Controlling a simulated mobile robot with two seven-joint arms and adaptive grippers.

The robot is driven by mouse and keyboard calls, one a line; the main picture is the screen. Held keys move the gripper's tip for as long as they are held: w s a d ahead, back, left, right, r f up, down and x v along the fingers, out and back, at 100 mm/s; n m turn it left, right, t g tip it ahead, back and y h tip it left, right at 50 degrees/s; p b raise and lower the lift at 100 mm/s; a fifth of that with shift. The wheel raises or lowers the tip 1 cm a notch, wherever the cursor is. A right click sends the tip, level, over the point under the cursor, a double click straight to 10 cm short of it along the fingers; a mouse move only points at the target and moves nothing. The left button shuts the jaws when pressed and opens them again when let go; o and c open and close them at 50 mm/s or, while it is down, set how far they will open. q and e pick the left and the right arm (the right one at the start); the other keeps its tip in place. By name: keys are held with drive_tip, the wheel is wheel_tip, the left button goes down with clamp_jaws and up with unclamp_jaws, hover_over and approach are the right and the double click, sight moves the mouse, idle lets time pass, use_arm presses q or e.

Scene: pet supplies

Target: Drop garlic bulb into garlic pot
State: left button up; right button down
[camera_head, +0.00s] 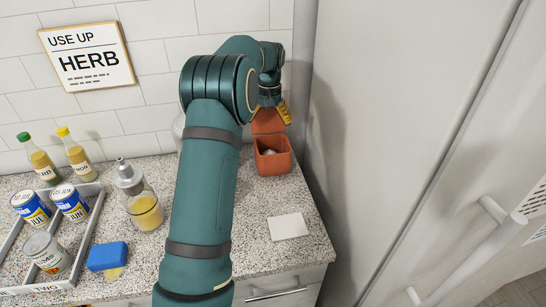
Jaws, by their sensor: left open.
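The garlic pot (273,163) is a square terracotta pot standing on the counter near the tall white panel, open at the top. A terracotta piece, perhaps its lid (265,124), shows behind it, partly covered by my gripper. A small pale thing, which looks like the garlic bulb (268,152), shows inside the pot's opening. My left gripper (284,113), with yellow fingers, is open above and behind the pot, apart from the pale thing. Its far finger is partly hidden by my wrist. My right gripper is not in view.
A white card (288,227) lies in front of the pot. To the left are an oil dispenser (144,207), a blue-topped sponge (108,256) and a tray (85,237) with cans. Two bottles stand by the wall. The white panel (390,130) closes off the right.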

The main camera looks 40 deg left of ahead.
use_arm(q)
wheel_tip(320, 180, up, 10)
drive_tip(key=shift+f, duration=0.2)
drive_tip(key=shift+d, duration=0.1)
idle(0.4)
